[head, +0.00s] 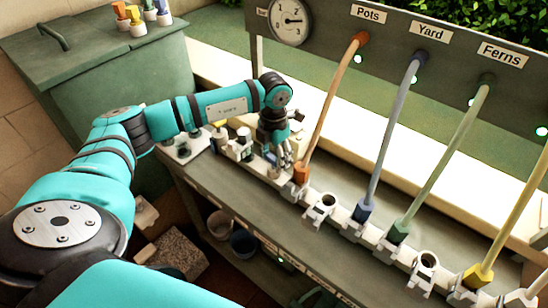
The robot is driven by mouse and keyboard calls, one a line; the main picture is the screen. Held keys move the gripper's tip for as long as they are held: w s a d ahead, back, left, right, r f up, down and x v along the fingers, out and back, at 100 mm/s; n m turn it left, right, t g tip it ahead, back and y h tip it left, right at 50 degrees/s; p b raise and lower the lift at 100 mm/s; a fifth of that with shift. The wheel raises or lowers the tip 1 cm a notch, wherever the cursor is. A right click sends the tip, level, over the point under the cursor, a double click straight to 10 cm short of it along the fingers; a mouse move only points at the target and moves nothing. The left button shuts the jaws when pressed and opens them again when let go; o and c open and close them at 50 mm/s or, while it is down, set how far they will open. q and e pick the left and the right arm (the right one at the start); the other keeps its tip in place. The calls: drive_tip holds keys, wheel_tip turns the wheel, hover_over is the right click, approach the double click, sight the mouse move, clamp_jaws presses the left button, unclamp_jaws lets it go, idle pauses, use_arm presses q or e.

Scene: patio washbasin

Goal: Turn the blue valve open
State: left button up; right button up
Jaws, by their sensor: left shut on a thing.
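My left gripper (284,160) points down at the left part of the rail, just left of an orange hose end (301,174). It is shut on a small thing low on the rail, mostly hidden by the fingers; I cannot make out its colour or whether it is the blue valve. A blue hose (388,140) runs from the panel under the Yard sign (430,32) down to a blue end fitting (362,211) in the rail, right of the gripper and apart from it. My right gripper is not in view.
Orange, green (446,156) and yellow (512,215) hoses also slope from the panel to the rail. Empty white holders (321,207) stand between them. A gauge (290,20) is on the panel. A green bin (110,60) with several coloured-top pieces stands back left. Pots sit on the lower shelf.

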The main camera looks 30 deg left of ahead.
sight(274, 158)
use_arm(q)
drive_tip(key=shift+r+n, duration=0.1)
drive_tip(key=shift+n, duration=0.5)
drive_tip(key=shift+w, duration=0.1)
drive_tip(key=o, duration=1.2)
wheel_tip(274, 158, up, 12)
drive_tip(key=shift+f, duration=0.1)
